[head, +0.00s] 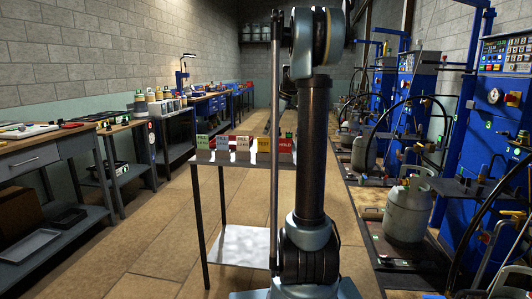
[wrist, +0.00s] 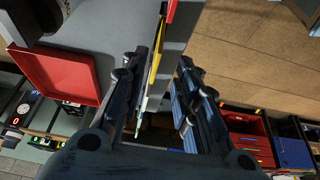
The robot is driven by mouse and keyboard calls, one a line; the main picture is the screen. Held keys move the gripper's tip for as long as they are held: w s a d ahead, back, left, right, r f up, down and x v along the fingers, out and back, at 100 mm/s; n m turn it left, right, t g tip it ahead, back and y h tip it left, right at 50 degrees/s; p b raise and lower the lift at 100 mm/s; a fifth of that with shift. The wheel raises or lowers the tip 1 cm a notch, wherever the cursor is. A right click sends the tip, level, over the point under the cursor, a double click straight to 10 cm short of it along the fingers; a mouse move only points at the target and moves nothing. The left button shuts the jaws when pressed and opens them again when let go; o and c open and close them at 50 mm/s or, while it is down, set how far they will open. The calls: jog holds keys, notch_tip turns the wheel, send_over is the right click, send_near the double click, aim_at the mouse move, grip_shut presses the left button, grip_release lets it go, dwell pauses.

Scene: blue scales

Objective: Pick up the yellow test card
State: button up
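The yellow test card (head: 264,145) stands upright in a row of coloured cards on a small table, with a red card just to its right. In the wrist view the yellow card (wrist: 155,64) shows nearly edge-on as a thin strip. My gripper (wrist: 160,80) is open, with dark fingers on the left and right of the picture. The yellow strip lies in the gap between them, close to the left finger. I cannot tell whether any finger touches it. In the head view my gripper is hidden behind my arm.
The table (head: 205,158) also holds a green card (head: 203,142) and other cards close together. In the wrist view a red card (wrist: 172,10) is near the top edge and a red tray (wrist: 52,75) is at left. Benches line the left; grey cylinders (head: 407,208) stand right.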

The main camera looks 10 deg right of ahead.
aim_at(264, 149)
jog(key=shift+a+x, duration=0.15)
jog(key=shift+x, duration=1.5)
jog(key=shift+a+x, duration=0.15)
jog(key=shift+x, duration=1.45)
jog(key=shift+w+r, duration=0.1)
jog(key=shift+w, duration=0.05)
grip_shut()
